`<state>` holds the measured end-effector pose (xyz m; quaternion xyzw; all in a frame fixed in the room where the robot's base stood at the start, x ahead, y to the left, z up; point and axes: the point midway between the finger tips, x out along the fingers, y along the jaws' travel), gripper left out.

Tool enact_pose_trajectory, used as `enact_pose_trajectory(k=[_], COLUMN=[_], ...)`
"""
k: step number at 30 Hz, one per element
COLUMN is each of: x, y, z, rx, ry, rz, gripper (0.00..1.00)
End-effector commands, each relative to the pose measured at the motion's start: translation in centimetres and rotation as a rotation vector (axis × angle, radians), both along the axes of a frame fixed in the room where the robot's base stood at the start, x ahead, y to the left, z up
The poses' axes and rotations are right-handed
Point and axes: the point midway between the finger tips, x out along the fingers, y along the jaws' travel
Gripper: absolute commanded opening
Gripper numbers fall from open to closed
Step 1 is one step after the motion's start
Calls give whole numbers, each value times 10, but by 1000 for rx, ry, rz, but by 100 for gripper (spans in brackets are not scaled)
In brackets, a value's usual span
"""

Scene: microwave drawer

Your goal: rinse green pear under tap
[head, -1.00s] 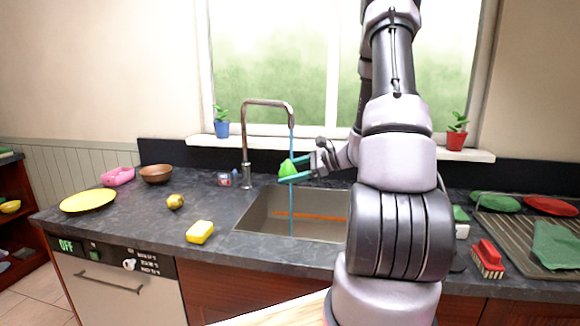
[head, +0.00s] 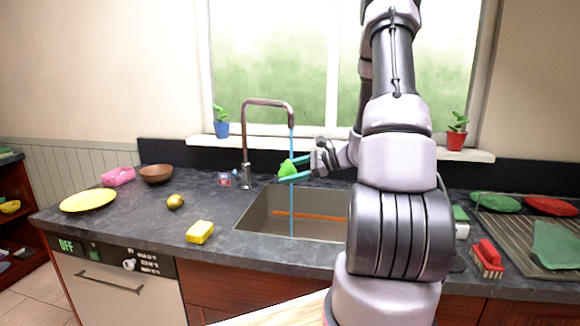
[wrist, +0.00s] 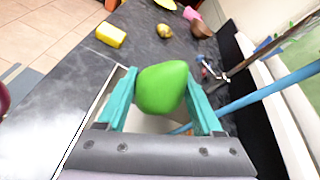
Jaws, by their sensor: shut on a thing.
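The green pear (head: 286,169) is held between the teal fingers of my gripper (head: 296,168), above the sink (head: 262,215). In the wrist view the pear (wrist: 162,88) sits between both fingertips, touching them. The tap (head: 246,140) arches over the sink's left side. A blue stream of water (head: 291,205) runs from its spout into the basin, passing at the pear in the head view. In the wrist view the stream (wrist: 265,92) shows to the right of the pear; whether it touches the pear is not clear.
A yellow sponge (head: 200,232), a brown-yellow fruit (head: 175,202), a yellow plate (head: 88,200), a pink dish (head: 118,176) and a brown bowl (head: 156,173) stand on the counter left of the sink. A red brush (head: 487,259) and a drying rack (head: 520,235) are at right.

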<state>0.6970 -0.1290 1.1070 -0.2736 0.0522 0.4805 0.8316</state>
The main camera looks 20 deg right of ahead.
Motion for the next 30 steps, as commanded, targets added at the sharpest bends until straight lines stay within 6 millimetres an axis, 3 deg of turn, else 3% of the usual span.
enact_pose_trajectory(k=[8, 30], x=[-2, -41], y=[2, 28], z=[3, 40], rx=[0, 0], ry=[0, 0], rz=[0, 0], gripper=[3, 3])
